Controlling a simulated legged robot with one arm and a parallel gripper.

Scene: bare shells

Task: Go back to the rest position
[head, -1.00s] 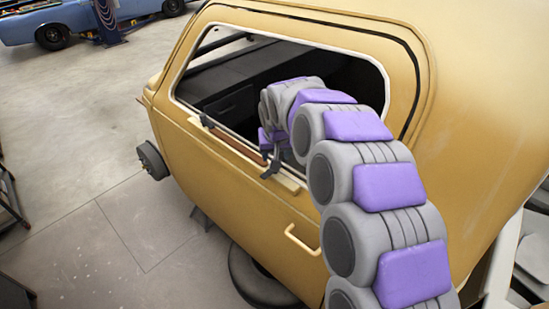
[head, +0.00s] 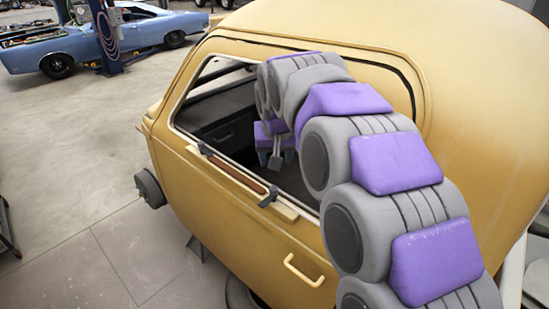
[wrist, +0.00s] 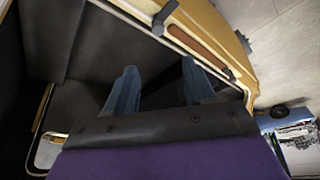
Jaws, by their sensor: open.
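My gripper (head: 275,160) hangs at the end of my arm, at the window opening of a yellow camper body (head: 225,225). It also shows in the wrist view (wrist: 160,80), with two blue-grey fingers spread apart and nothing between them. The fingers point down in the head view, against the dark interior. My grey and purple arm arches over from the lower right and covers part of the window. I cannot tell exactly how deep inside the opening the fingers are.
The window sill (head: 238,176) carries a brown strip and dark latches close to my gripper. A cream handle (head: 303,272) sticks out below. A blue car (head: 105,40) stands by a lift post at the back left. The concrete floor (head: 70,140) at left is mostly clear.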

